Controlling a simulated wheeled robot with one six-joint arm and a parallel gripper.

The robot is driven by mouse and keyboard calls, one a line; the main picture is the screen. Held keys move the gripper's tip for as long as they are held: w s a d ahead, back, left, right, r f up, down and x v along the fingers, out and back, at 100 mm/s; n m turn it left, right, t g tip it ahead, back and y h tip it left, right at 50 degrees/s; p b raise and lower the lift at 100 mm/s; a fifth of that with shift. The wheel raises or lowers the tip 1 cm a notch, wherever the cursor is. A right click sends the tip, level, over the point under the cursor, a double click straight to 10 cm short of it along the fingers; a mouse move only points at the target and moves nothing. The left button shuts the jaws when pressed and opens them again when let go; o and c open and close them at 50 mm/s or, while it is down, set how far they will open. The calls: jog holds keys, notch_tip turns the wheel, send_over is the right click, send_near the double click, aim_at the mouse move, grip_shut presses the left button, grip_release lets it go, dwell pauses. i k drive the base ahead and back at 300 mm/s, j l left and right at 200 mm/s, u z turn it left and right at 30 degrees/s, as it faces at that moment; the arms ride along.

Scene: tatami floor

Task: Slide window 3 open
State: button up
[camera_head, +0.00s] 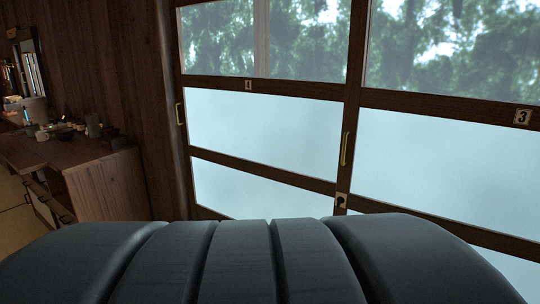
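Window 3 (445,155) is the right-hand sliding panel, with a dark wood frame, clear glass above and frosted panes below. Its small plate marked 3 (522,117) is on the upper crossbar near the right edge of the view. A slim brass-coloured upright handle (345,149) is on the frame at the panel's left edge. My gripper is not in view.
Window 4 (255,120) stands to the left, with its own brass handle (180,114) at its left edge. A wooden counter (100,170) with small pots and jars is at the far left, by a wood-panelled wall (100,70). A dark, ribbed, rounded shape hides the floor in front.

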aim_at(469, 167)
jog(key=z, duration=1.3)
